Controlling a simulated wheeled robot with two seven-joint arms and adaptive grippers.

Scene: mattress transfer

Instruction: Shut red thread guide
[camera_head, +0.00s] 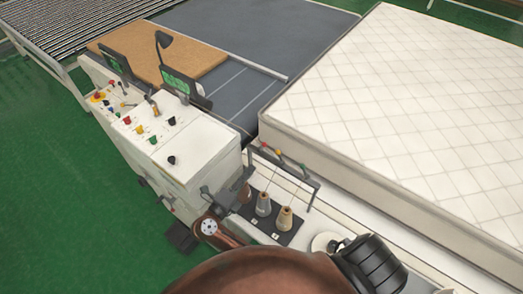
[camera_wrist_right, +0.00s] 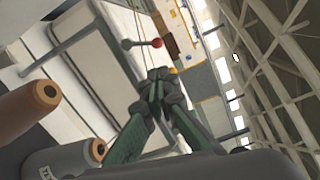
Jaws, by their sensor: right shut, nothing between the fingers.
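The red thread guide (camera_head: 264,146) is at the left end of a dark rail above the thread cones in the head view. In the right wrist view its red knob (camera_wrist_right: 157,42) joins a short rod with a dark knob at the other end, beyond my fingertips. I cannot tell whether the guide is open or shut. My right gripper (camera_head: 230,188) is beside the cones, left of and below the rail. It also shows in the right wrist view (camera_wrist_right: 162,78), shut and empty, apart from the red knob in the picture. My left gripper is not in view.
Yellow (camera_head: 278,152) and green (camera_head: 303,167) guides sit along the same rail. Brown (camera_head: 245,194), grey (camera_head: 263,204) and tan (camera_head: 285,218) cones stand close by. A white control cabinet (camera_head: 185,150) is left of them, and a quilted mattress (camera_head: 400,90) lies to the right.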

